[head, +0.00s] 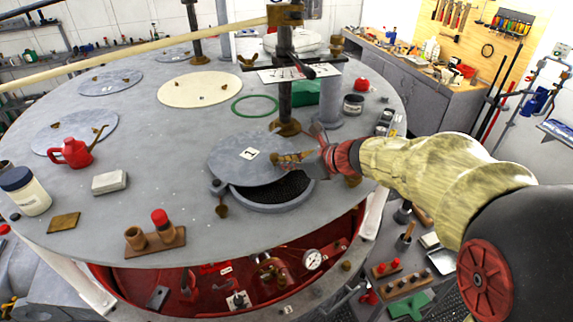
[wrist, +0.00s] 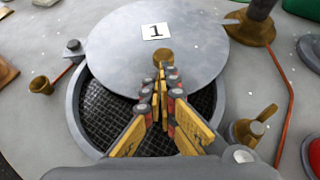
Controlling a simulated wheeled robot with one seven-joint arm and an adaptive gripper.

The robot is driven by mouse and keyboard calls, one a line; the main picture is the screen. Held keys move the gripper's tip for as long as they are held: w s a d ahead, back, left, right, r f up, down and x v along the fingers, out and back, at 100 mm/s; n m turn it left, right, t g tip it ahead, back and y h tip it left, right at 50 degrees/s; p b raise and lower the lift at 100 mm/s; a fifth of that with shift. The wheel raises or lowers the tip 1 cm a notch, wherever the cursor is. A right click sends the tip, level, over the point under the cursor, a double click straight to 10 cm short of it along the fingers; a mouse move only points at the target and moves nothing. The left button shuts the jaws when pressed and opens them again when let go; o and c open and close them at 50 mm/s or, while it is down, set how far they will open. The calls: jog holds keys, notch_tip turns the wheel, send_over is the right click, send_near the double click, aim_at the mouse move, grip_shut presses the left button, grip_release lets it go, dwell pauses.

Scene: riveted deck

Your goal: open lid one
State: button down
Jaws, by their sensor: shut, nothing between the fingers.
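Lid one (head: 232,160) is a round grey plate with a white label marked 1 (wrist: 155,31). It lies shifted toward the back over a round opening (wrist: 110,97), whose front part is uncovered and shows dark mesh inside a grey rim (head: 272,206). A small brass knob (wrist: 163,55) stands near the lid's front edge in the wrist view. My gripper (head: 278,158) is shut and empty, with its fingertips just in front of the knob (wrist: 164,70). I cannot tell whether they touch it.
Brass wing clamps stand around the opening, one at right (wrist: 256,126) and one at left (wrist: 42,85). A dark post (head: 287,110) rises behind the lid. A red oil can (head: 72,151), a grey block (head: 110,182) and a wooden peg holder (head: 155,241) are to the left.

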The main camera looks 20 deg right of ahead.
aim_at(244, 144)
jog(key=shift+w+n+g+y+p, duration=0.6)
jog(key=shift+w+n, duration=0.3)
jog(key=shift+w, duration=0.7)
jog(key=w+n+g+y+p, duration=0.1)
jog(key=w, duration=0.1)
jog(key=w+a+n+g+y+p, duration=0.1)
jog(key=w, duration=0.1)
jog(key=w+a+n+g+p, duration=0.1)
jog(key=w+n, duration=0.1)
jog(key=w, duration=0.1)
jog(key=shift+w+a+y, duration=0.1)
jog(key=shift+y, duration=0.3)
jog(key=w+a+p, duration=0.1)
jog(key=w+a, duration=0.1)
jog(key=w, duration=0.1)
jog(key=w+a+p, duration=0.1)
jog(key=w+a, duration=0.2)
jog(key=shift+w+a, duration=0.6)
jog(key=shift+a, duration=0.15)
